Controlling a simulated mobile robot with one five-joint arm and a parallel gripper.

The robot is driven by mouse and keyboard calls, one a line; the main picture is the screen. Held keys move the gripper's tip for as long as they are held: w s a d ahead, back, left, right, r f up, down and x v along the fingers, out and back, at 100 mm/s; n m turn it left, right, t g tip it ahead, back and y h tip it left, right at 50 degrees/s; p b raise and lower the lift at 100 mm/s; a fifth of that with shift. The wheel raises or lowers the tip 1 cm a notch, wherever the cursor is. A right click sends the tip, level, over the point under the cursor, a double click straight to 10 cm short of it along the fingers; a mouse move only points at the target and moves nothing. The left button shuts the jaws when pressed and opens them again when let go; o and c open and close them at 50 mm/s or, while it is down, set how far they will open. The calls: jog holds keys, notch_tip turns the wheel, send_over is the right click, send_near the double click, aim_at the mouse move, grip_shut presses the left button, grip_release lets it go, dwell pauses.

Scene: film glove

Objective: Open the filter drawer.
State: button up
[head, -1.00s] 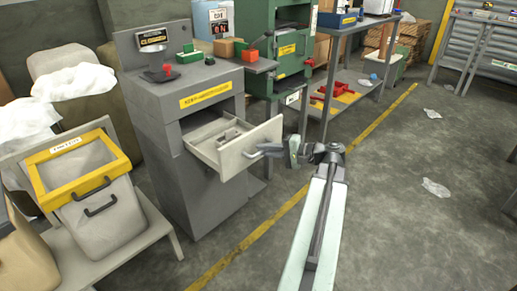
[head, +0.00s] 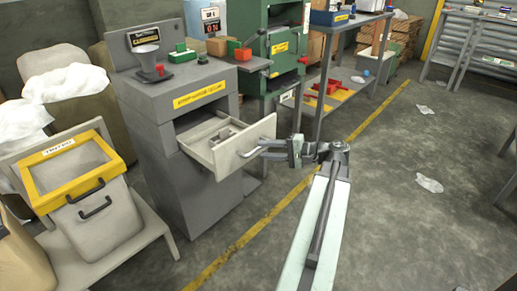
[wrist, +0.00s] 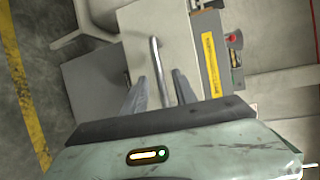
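The filter drawer (head: 205,150) is a pale box pulled well out of the grey cabinet (head: 172,105), below a yellow label. Some small grey parts lie inside it. Its bar handle (head: 249,152) stands on the front panel, and it also shows in the wrist view (wrist: 156,62). My gripper (head: 268,148) is at the handle, to the right of the drawer front. In the wrist view my two fingers (wrist: 160,85) stand apart on either side of the handle's near end, with gaps visible. I cannot tell how deep the bar sits between them.
A grey bin with a yellow rim (head: 75,170) stands on a low bench to the left. A green machine (head: 285,45) and a workbench (head: 345,25) stand behind. The floor (head: 400,200) to the right is clear except for scraps.

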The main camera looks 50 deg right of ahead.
jog(key=v, duration=0.4)
jog(key=shift+s, duration=0.2)
jog(key=w+d+r+h+p, duration=0.5)
jog(key=w+d+r+p, duration=0.5)
jog(key=d+r+p, duration=0.3)
jog(key=w+a+f+n+g+y+p, duration=0.15)
jog(key=w+a+n+g+p, duration=0.35)
jog(key=a, duration=0.9)
jog(key=w+a+f+n+g+y+p, duration=0.15)
jog(key=w+a+p, duration=0.45)
jog(key=a, duration=0.8)
jog(key=s+a+r+n+g+h+p, duration=0.1)
jog(key=a+p, duration=0.3)
jog(key=a, duration=0.6)
jog(key=s+a+r+n+g+h+p, duration=0.1)
jog(key=s+a+r+n+g+p, duration=0.1)
jog(key=a, duration=0.7)
jog(key=s+a+r+n+g+h+p, duration=0.2)
jog(key=a+r+n+g+p, duration=0.2)
jog(key=a, duration=0.6)
jog(key=g+p, duration=0.1)
jog(key=p, duration=0.1)
jog(key=shift+s+a+n+p, duration=0.25)
jog(key=shift+a+n+p, duration=0.1)
jog(key=shift+p, duration=0.05)
